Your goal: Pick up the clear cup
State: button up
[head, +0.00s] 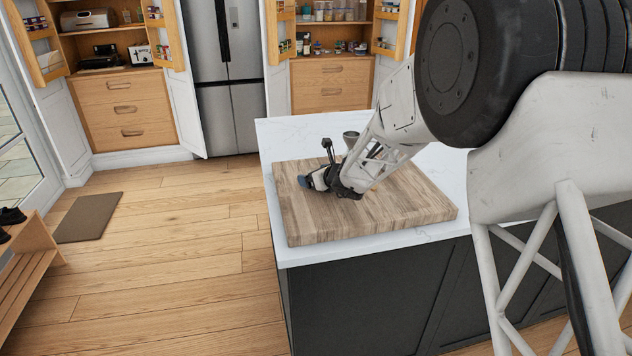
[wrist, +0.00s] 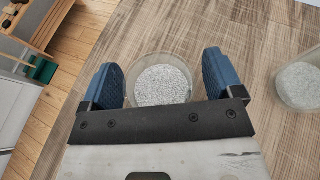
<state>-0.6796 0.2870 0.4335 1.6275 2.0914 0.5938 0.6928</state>
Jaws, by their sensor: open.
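A clear round cup (wrist: 160,74) with a speckled grey-white inside or base stands on the wooden board (wrist: 215,28) in the wrist view. My gripper (wrist: 163,80) is open, with one blue fingertip on each side of this cup. Its near side is hidden by the gripper's dark bar. I cannot tell whether the fingers touch it. A second, similar clear cup (wrist: 300,86) is at the right edge of the wrist view, apart from the gripper. In the head view my gripper (head: 313,181) is low over the board (head: 350,226), and the cup between its fingers is not clearly seen.
The board lies on a white island counter (head: 277,132). A greyish cup-shaped thing (head: 350,138) shows just behind my gripper. The board's front and right parts look clear. Open cupboards and a steel fridge (head: 226,75) stand at the back.

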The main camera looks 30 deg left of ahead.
dwell(0.3)
jog(key=c, duration=1.1)
jog(key=shift+r, duration=0.1)
jog(key=shift+r, duration=0.85)
jog(key=shift+d+r, duration=0.1)
jog(key=shift+r, duration=0.85)
jog(key=s+d, duration=0.3)
jog(key=s, duration=0.1)
jog(key=s+d, duration=0.3)
jog(key=d, duration=0.1)
jog(key=s+d+r, duration=0.1)
jog(key=s+d, duration=0.2)
jog(key=s, duration=0.1)
jog(key=shift+s+d+r, duration=0.1)
jog(key=shift+s+d, duration=0.2)
jog(key=shift+d, duration=0.1)
